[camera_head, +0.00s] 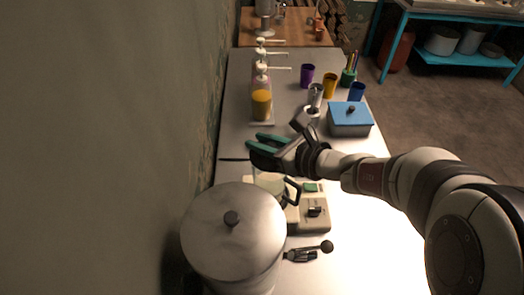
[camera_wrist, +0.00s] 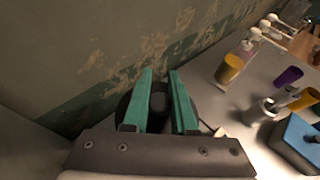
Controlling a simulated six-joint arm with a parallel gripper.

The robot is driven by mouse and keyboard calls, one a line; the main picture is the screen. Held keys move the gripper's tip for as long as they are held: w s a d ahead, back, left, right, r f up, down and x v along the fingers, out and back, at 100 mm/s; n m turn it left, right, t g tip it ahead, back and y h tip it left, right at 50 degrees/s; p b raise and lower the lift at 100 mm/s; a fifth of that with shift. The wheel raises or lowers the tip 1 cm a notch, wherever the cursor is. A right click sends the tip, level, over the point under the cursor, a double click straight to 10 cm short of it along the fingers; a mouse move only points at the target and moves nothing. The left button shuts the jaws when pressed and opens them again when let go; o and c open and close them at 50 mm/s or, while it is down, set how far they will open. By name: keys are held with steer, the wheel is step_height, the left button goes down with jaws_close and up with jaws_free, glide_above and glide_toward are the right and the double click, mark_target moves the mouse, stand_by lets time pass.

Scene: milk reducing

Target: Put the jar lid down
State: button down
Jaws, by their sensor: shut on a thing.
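My gripper (camera_head: 256,143) reaches in from the right in the head view, above a clear jar (camera_head: 268,184) with a black handle. In the wrist view my gripper (camera_wrist: 160,74) has its two green fingers shut on a dark round thing, which looks like the jar lid (camera_wrist: 158,100). The lid's edges show beside the fingers. Whether the lid touches the jar cannot be told.
A large metal pot (camera_head: 233,238) stands in front of the jar, beside an appliance base (camera_head: 312,212) with a green panel. A blue-lidded box (camera_head: 349,119), several cups and pump bottles stand farther back. A wall (camera_head: 120,150) runs close on the left.

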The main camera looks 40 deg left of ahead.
steer(key=w+d+r, duration=0.5)
steer(key=d+r, duration=0.2)
steer(key=d, duration=0.4)
steer(key=w+d+f, duration=0.3)
steer(key=d+f, duration=0.3)
steer(key=d, duration=0.3)
steer(key=s+d+f, duration=0.4)
steer(key=d+f, duration=0.1)
steer(key=d, duration=0.3)
steer(key=s+d+f, duration=0.4)
steer(key=d, duration=0.4)
steer(key=s+d+f, duration=0.3)
steer(key=d+f, duration=0.2)
steer(key=d, duration=0.4)
glide_above(363, 288)
steer(key=f, duration=0.6)
steer(key=shift+s+d+f, duration=0.1)
steer(key=shift+d+f, duration=0.05)
steer(key=shift+d, duration=0.1)
steer(key=f, duration=0.4)
steer(key=shift+a, duration=0.3)
steer(key=shift+f, duration=0.2)
